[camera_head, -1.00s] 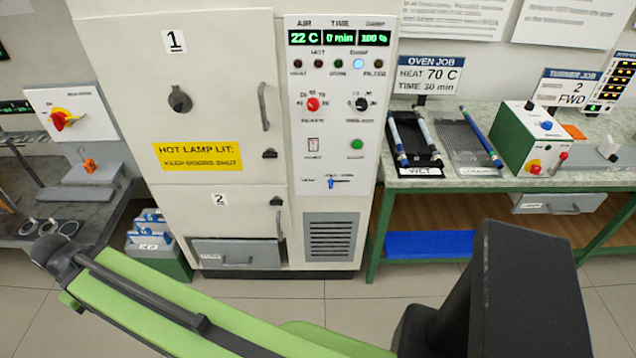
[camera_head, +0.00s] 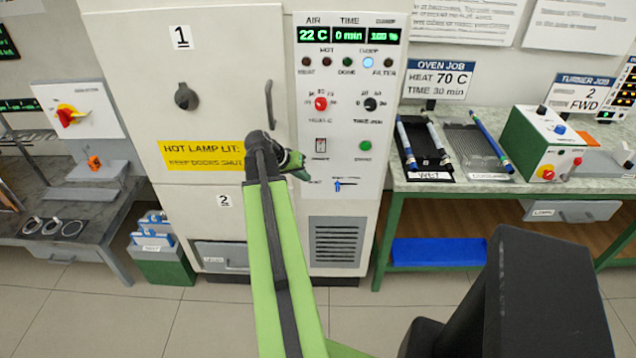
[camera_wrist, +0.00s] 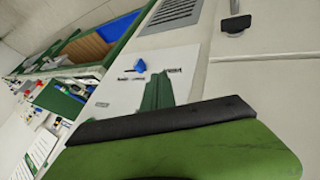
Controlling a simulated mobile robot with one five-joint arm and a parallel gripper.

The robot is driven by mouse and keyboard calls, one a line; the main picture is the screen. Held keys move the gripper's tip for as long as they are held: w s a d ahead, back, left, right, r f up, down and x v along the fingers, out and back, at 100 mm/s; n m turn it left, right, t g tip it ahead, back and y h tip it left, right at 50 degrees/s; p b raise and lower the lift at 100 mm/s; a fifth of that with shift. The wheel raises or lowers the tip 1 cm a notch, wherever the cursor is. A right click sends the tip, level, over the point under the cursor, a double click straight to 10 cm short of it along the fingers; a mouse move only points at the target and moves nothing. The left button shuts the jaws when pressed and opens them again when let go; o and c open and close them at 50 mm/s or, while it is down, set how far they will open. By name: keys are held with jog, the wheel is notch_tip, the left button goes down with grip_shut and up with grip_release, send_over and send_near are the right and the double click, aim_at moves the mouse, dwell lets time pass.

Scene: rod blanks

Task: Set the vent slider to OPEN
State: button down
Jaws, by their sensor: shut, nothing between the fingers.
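The vent slider, a small blue knob (camera_head: 337,186) on a short horizontal slot, sits low on the white oven control panel (camera_head: 372,180). It also shows in the wrist view (camera_wrist: 140,66), with small dark markings on both sides that are too blurred to read. In the head view the knob is at the left part of its slot. My gripper (camera_head: 302,174) is shut and empty, just left of and slightly above the knob. In the wrist view its green fingers (camera_wrist: 158,92) point toward the panel near the knob. I cannot tell the exact gap; no contact is visible.
Above the slider are a rocker switch (camera_head: 320,145), a green button (camera_head: 365,146) and two dials. The oven door with its long handle (camera_head: 269,104) is left of the panel. A bench with trays (camera_head: 480,170) stands right. Open floor lies in front.

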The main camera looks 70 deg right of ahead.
aim_at(338, 187)
jog(key=b+x, duration=0.7)
jog(key=x, duration=0.2)
jog(key=shift+f, duration=0.5)
jog(key=s, duration=0.2)
jog(key=s+d+r, duration=0.1)
jog(key=shift+s, duration=0.15)
jog(key=shift+s+d+f, duration=0.1)
jog(key=shift+s+d, duration=0.1)
jog(key=shift+s, duration=0.05)
